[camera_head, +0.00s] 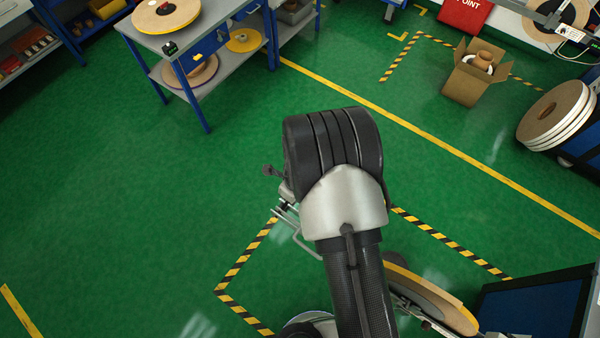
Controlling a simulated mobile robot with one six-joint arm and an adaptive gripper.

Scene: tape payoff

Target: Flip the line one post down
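My arm rises from the bottom middle and covers the centre of the head view. My gripper cannot be made out; the arm's thick joint hides what lies behind it. Thin metal bars and a small dark knob (270,170) stick out left of the arm; I cannot tell what they belong to. A tan reel with a yellow edge (440,300) shows partly at the lower right, behind the arm, with metal parts beside it. No line running over posts can be made out.
A grey-topped blue bench (208,38) with reels stands at the upper left. An open cardboard box (466,82) and stacked reels (553,115) are at the upper right. A dark blue panel (540,308) stands at the lower right. Green floor (130,190) on the left is clear.

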